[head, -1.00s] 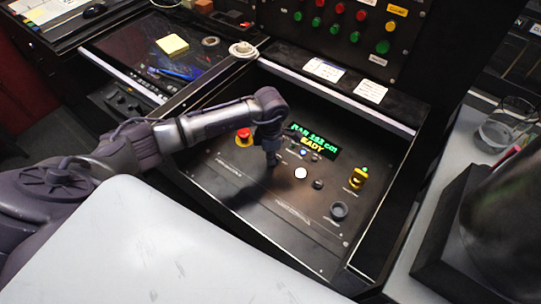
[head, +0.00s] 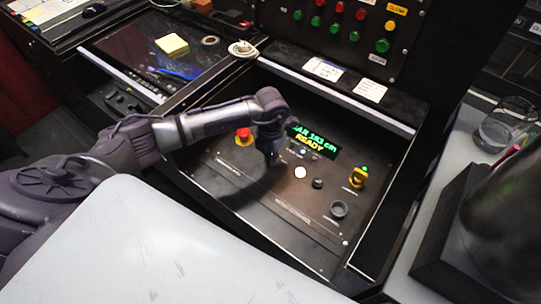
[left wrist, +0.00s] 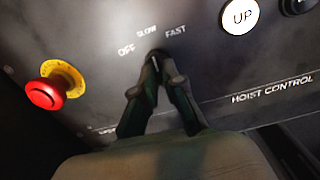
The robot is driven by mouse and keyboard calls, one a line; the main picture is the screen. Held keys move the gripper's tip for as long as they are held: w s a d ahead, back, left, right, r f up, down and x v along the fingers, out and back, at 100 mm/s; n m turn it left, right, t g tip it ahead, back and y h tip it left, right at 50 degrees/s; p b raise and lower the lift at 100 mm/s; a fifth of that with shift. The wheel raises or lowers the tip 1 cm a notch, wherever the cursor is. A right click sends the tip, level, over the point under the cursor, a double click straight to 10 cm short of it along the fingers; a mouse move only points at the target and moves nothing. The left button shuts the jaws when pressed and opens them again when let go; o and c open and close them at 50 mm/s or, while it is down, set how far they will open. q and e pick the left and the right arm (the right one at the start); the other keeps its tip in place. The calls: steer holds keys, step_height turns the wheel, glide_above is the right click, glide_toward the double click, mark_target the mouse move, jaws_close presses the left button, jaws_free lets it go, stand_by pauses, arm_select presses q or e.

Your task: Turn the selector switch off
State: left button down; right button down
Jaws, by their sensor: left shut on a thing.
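The selector switch (left wrist: 155,57) is a small dark knob on the black sloping control panel, with OFF, SLOW and FAST printed around it. A pale mark shows on the knob, but its exact setting is hard to tell. My left gripper (left wrist: 158,74) has its two fingers closed around the knob from the near side, partly hiding it. In the head view the same gripper (head: 271,158) points down onto the panel and covers the switch. My right gripper is in neither view.
A red emergency button (head: 243,136) on a yellow collar is left of the gripper. A white UP button (head: 300,172), a dark knob (head: 317,183) and a yellow switch (head: 359,177) are to the right. A lit green display (head: 313,141) stands just behind.

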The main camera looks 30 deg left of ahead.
arm_select(q)
steer(key=n, duration=0.5)
steer(key=shift+d+r+n+p, duration=0.1)
steer(key=shift+n+p, duration=0.2)
steer(key=shift+p, duration=0.1)
steer(key=shift+w+d+n+p, duration=0.1)
steer(key=shift+n+p, duration=0.3)
steer(key=shift+n, duration=1.6)
steer(key=c, duration=1.3)
jaws_free()
steer(key=shift+o, duration=0.2)
step_height(320, 180, up, 12)
